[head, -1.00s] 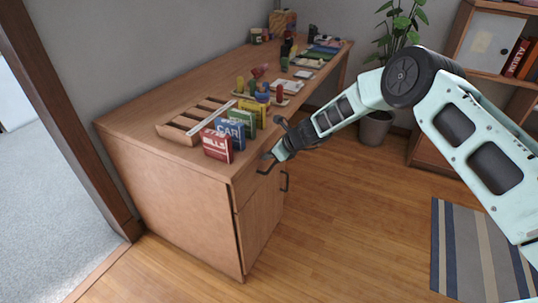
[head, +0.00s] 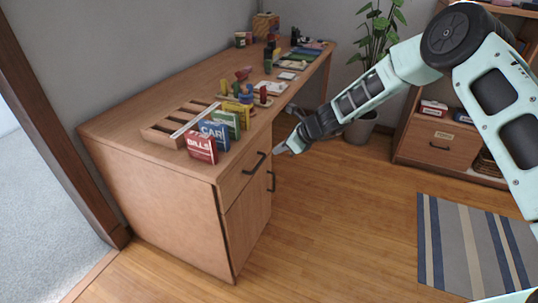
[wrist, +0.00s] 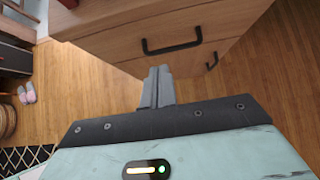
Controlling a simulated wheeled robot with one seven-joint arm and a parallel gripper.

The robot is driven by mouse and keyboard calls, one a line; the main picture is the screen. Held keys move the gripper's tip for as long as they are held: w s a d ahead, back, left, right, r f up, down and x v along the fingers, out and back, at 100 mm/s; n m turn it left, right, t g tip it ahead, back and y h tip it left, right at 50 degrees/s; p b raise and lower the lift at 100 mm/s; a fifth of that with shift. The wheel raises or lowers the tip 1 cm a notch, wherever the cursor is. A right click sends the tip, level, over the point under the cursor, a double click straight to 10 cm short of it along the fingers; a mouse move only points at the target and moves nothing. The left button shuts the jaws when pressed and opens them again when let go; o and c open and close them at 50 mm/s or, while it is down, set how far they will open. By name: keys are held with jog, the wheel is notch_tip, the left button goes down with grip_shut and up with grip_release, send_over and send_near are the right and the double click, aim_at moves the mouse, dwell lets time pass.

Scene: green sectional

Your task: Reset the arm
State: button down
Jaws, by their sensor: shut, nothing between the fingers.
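My gripper (head: 283,150) is at the end of my mint-green arm, in front of the right side of the wooden desk (head: 160,210). Its fingers are together and empty. In the wrist view my gripper (wrist: 157,85) also shows shut, with the drawer front (wrist: 190,25) and its black handle (wrist: 172,48) beyond it. In the head view the fingertips are a little to the right of the upper drawer handle (head: 255,163) and look apart from it. The drawer looks closed.
Red BILLS (head: 202,147), blue CAR (head: 216,133) and green boxes stand on the desk by a wooden rack (head: 165,134). Small items fill the desk's far part. A plant (head: 380,50), a shelf unit (head: 435,145) and a striped rug (head: 475,245) are to the right. Open wood floor lies between.

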jog(key=s+a+r+n+g+h+p, duration=0.15)
jog(key=s+a+r+n, duration=0.25)
jog(key=s+r+n, duration=0.55)
jog(key=s+a+r+n+g+p, duration=0.25)
jog(key=s+r+n, duration=0.4)
jog(key=s, duration=0.55)
jog(key=s+d+r+n+h, duration=0.2)
jog(key=s+n, duration=0.3)
jog(key=s, duration=0.3)
jog(key=s+d+r+n+h+p, duration=0.1)
jog(key=s+d+r+n, duration=0.3)
jog(key=s, duration=0.4)
jog(key=s+d+r+n+h+p, duration=0.1)
jog(key=s+d+r+n+h, duration=0.1)
jog(key=s+n, duration=0.4)
jog(key=shift+s+d+r+n+g+h, duration=0.35)
jog(key=shift+s+d+r, duration=0.1)
jog(key=shift+s+d, duration=0.8)
